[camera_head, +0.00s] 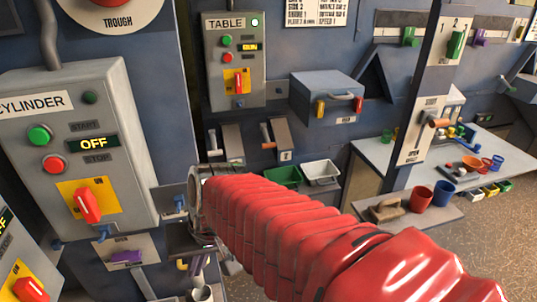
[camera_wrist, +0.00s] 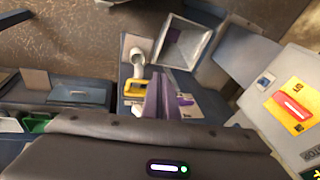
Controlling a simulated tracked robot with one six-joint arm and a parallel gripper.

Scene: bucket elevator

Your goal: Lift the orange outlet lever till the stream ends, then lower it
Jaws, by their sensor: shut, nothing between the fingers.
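An orange lever (camera_head: 436,122) sticks out of a white plate marked SHUT and OPEN (camera_head: 418,133) on the post at the right in the head view. A second orange-handled lever (camera_head: 267,141) is on a small bracket under the TABLE box. I cannot tell from the labels which is the outlet lever. No stream is clearly visible.
The CYLINDER box (camera_head: 80,150), reading OFF, stands left of my gripper. A purple lever (camera_head: 126,257) is below it. Wrist view: a pale pipe (camera_wrist: 136,58), a square hopper (camera_wrist: 186,45) and a yellow-framed part (camera_wrist: 145,88) lie close by. Cups and a shelf (camera_head: 390,225) are right.

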